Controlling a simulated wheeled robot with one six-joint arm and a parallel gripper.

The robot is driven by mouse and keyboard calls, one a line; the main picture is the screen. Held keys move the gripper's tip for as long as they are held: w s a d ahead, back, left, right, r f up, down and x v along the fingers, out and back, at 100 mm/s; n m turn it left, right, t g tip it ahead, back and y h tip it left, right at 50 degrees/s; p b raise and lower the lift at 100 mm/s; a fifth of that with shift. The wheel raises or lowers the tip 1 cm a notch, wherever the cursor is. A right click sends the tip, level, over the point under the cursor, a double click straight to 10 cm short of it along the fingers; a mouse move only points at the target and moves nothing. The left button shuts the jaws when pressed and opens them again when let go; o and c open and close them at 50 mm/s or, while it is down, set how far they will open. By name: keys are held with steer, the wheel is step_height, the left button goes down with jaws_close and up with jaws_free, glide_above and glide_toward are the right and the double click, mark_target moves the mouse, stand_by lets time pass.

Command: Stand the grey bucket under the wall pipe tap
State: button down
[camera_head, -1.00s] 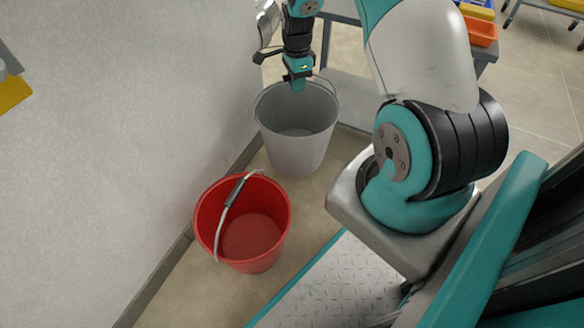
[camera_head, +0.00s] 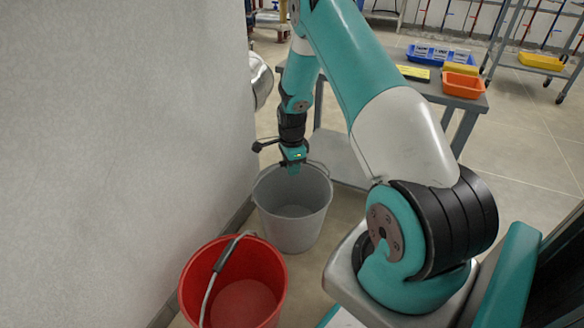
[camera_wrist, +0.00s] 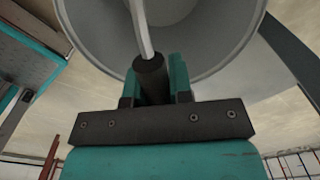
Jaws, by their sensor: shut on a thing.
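The grey bucket (camera_head: 291,228) hangs or stands upright close to the wall; I cannot tell whether its base touches the floor. My gripper (camera_head: 293,168) is above its rim, shut on its raised handle. In the wrist view the jaws (camera_wrist: 153,85) are closed around the dark grip of the handle (camera_wrist: 142,28), with the bucket's rim (camera_wrist: 215,75) beyond. I cannot make out the wall pipe tap for certain; a shiny rounded metal object (camera_head: 260,78) sits at the wall's far edge.
A red bucket (camera_head: 262,262) stands by the wall, in front of the grey one. A grey table (camera_head: 420,87) with an orange bin (camera_head: 463,84) and a blue tray (camera_head: 430,54) is behind my arm. Open tiled floor (camera_head: 525,130) lies to the right.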

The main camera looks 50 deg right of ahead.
steer(key=shift+f, duration=0.1)
steer(key=c, duration=1)
jaws_free()
step_height(320, 180, up, 12)
steer(key=p, duration=0.6)
steer(key=s+a+r+n+t+y, duration=0.1)
steer(key=s+a+r+n, duration=0.1)
steer(key=a+r+n, duration=0.75)
steer(key=s+a+r+n+y, duration=0.15)
steer(key=a+r+n, duration=0.25)
steer(key=a+r, duration=0.55)
steer(key=s+a+r+n, duration=0.2)
steer(key=s+a+n, duration=0.3)
steer(key=s, duration=0.2)
steer(key=s+a+r+n+y, duration=0.1)
steer(key=s+a+r+n, duration=0.1)
steer(key=s+a+n, duration=0.4)
steer(key=s+a+r+n+g, duration=0.1)
steer(key=s+a+r+n, duration=0.1)
steer(key=s+a+n, duration=0.3)
steer(key=shift+s+a+r+n+y, duration=0.15)
steer(key=shift+s+n+y, duration=0.1)
steer(key=shift+s, duration=0.4)
steer(key=shift+s+a+r+n+y, duration=0.1)
steer(key=shift+s+n, duration=0.1)
steer(key=shift+s, duration=0.45)
